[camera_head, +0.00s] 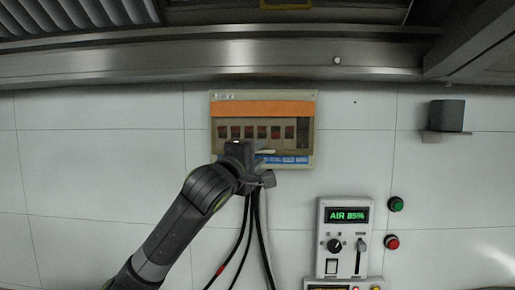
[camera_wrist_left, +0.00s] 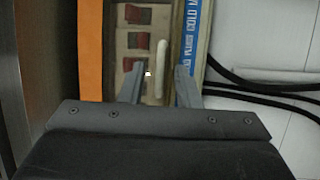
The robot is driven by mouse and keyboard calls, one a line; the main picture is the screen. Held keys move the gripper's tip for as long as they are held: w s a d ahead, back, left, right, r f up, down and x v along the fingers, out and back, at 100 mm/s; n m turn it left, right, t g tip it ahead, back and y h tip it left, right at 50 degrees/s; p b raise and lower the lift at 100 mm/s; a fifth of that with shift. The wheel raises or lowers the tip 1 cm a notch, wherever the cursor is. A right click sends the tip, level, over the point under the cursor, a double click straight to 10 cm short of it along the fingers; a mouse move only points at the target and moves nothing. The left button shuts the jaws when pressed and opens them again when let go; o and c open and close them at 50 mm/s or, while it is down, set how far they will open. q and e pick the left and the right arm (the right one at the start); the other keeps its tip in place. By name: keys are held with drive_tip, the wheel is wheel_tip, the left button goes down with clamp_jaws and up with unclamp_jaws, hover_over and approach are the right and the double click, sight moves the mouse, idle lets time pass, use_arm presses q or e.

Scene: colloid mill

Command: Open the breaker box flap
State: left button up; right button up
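The breaker box (camera_head: 264,108) is mounted on the white tiled wall, with an orange band at the top, a row of several red-brown switches and a blue label strip at the bottom. A short white handle (camera_head: 265,152) lies below the switches; it also shows in the left wrist view (camera_wrist_left: 161,60). No flap edge standing out from the box can be made out. My left gripper (camera_head: 256,162) is at the lower part of the box. In the left wrist view its fingers (camera_wrist_left: 158,80) are apart, with the handle lying between them in the picture; contact cannot be told.
Black cables (camera_head: 257,240) hang below the box behind my left arm. A control panel (camera_head: 345,238) reading "AIR 85%" is to the lower right, beside green (camera_head: 396,204) and red (camera_head: 392,242) buttons. A grey block (camera_head: 446,115) sits on the right wall.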

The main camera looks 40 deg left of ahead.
use_arm(q)
drive_tip(key=shift+w, duration=0.25)
clamp_jaws()
drive_tip(key=shift+a, duration=0.1)
drive_tip(key=shift+s, duration=0.1)
